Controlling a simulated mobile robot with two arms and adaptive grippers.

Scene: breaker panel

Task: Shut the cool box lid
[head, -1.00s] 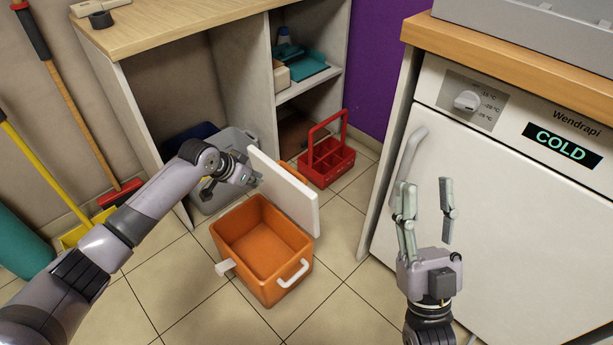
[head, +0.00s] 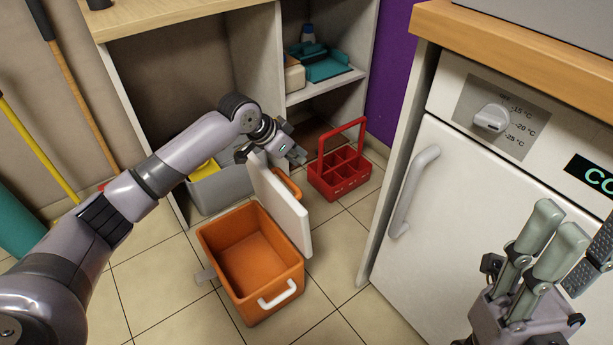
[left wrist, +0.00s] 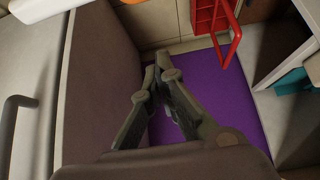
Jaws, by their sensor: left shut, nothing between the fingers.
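The orange cool box (head: 240,255) stands open on the tiled floor. Its white lid (head: 284,207) stands upright along the box's far right side, and the inside looks empty. My left gripper (head: 298,156) is shut and empty, just beyond the lid's upper edge on its far side; I cannot tell whether it touches the lid. In the left wrist view its closed fingers (left wrist: 160,75) show, and a white piece (left wrist: 38,8), likely the lid, shows at the top left. My right gripper (head: 568,245) is open and empty in front of the fridge door.
A red caddy (head: 341,170) stands on the floor right of the lid. A grey bin (head: 220,190) is behind the box, under the wooden-topped shelf unit. The white fridge (head: 440,215) bounds the right side. Bare tiles lie in front of the box.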

